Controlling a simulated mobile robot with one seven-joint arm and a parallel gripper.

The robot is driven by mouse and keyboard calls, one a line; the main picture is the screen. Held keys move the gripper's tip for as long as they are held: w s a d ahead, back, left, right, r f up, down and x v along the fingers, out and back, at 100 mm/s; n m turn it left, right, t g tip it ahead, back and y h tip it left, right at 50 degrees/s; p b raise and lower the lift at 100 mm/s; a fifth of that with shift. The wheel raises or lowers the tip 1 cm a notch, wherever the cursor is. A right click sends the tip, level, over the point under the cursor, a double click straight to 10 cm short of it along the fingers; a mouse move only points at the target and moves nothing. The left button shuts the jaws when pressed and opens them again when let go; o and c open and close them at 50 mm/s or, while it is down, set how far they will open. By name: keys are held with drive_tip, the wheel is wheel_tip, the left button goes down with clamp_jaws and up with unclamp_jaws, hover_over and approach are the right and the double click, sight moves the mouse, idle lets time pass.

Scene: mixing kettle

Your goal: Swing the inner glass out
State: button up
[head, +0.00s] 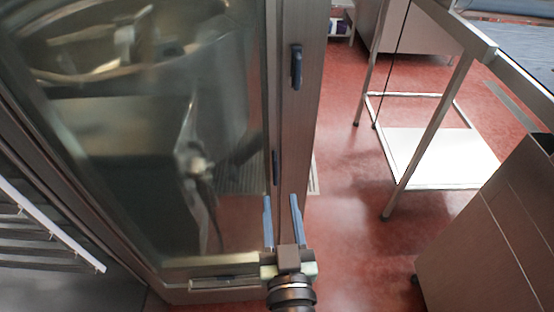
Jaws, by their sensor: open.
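A large glass pane (140,130) in a metal frame fills the left half of the head view. I take it to be the inner glass. It mirrors or shows through a round metal vessel and other blurred shapes. A metal upright (297,125) runs along its right edge. A dark latch (296,68) sits high on the upright, and a second small dark piece (276,165) sits lower beside the glass edge. My gripper (283,218) is open near the lower right corner of the pane. Its two blue fingers appear on either side of the upright's lower part; contact cannot be told.
A metal-legged table (440,115) with a low white shelf (440,158) stands at the upper right. A steel cabinet (490,230) stands at the lower right. Metal rack bars (50,225) are at the lower left. Red floor (345,230) is clear between the upright and the cabinet.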

sight(276, 165)
drive_tip(key=w, duration=0.3)
drive_tip(key=w+p, duration=0.1)
drive_tip(key=w, duration=0.2)
drive_tip(key=w+p, duration=0.1)
drive_tip(key=w, duration=0.2)
drive_tip(key=shift+w+a, duration=0.15)
drive_tip(key=shift+a, duration=0.25)
clamp_jaws()
idle(0.9)
